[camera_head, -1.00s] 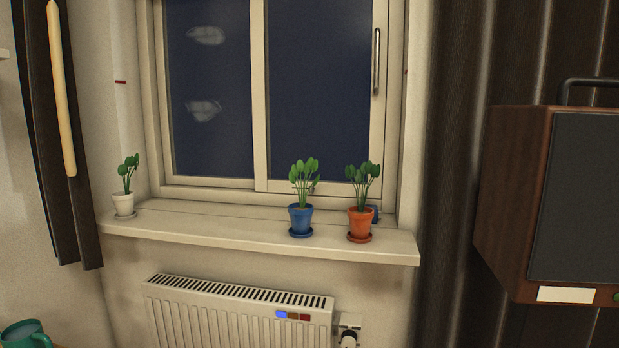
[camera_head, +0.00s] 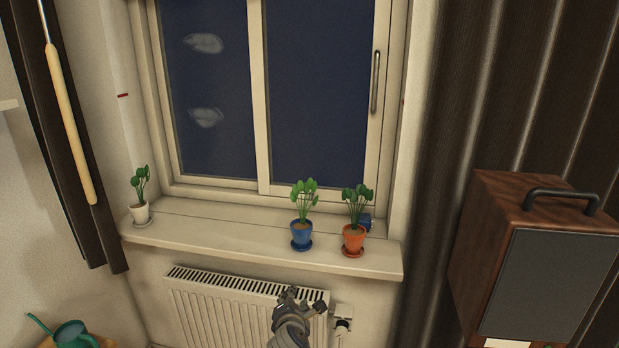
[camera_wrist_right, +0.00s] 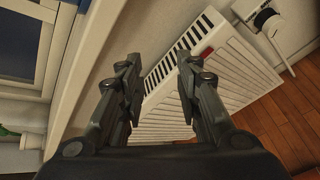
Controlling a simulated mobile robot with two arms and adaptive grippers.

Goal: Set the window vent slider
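The window has a cream frame and a sliding pane (camera_head: 318,95) on the right, with a vertical bar handle (camera_head: 376,82) on its right stile. I cannot clearly make out a separate vent slider. A short red mark (camera_head: 123,95) is on the wall left of the window. My right gripper (camera_head: 302,300) is in front of the radiator, below the sill and well below the handle. In the right wrist view my right gripper (camera_wrist_right: 158,72) has its fingers apart with nothing between them. My left gripper is out of view.
The sill (camera_head: 215,240) bears a white pot (camera_head: 141,213), a blue pot (camera_head: 302,236) and an orange pot (camera_head: 353,239); a small blue thing is partly hidden behind the orange one. A radiator (camera_head: 190,305) is below. A wooden speaker (camera_head: 490,220) stands right, a green watering can (camera_head: 72,335) lower left.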

